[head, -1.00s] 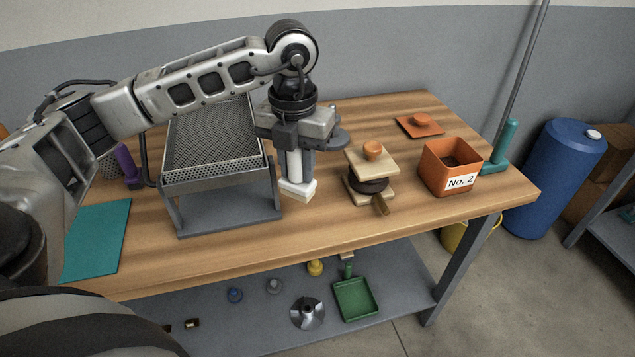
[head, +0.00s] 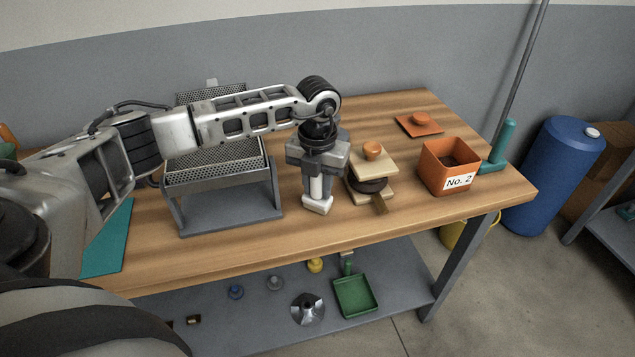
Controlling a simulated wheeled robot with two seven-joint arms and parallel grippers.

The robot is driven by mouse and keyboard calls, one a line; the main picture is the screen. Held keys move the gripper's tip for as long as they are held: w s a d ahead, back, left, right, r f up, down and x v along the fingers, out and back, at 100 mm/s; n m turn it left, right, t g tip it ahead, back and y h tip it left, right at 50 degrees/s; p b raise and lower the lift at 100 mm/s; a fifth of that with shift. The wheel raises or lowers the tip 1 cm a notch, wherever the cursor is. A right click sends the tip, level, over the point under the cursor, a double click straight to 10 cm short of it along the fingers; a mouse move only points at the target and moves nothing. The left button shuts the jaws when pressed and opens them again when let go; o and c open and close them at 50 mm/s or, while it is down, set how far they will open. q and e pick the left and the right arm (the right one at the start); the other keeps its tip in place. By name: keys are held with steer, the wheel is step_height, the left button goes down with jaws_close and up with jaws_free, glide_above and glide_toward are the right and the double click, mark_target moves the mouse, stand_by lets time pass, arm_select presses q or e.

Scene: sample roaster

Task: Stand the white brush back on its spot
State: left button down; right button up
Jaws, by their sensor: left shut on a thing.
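My left gripper (head: 318,178) comes in from the left and points down over the table, between the sieve rack and the tamper-like wooden stand. It is shut on the white brush (head: 318,205), which is upright with its white head downward. The fingers partly hide its handle. I cannot tell whether the brush's lower end touches the table or hangs just above it. No marked spot for it shows clearly. My right gripper is not in view.
The perforated tray on its grey stand (head: 230,206) is left of the brush. A wooden stand with an orange knob (head: 372,150) is close on the right. An orange box (head: 450,167) and orange lid (head: 420,124) are farther right. The front table strip is clear.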

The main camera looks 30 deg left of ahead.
arm_select(q)
steer(key=shift+f, duration=0.1)
steer(key=shift+f, duration=0.15)
steer(key=c, duration=1.1)
jaws_free()
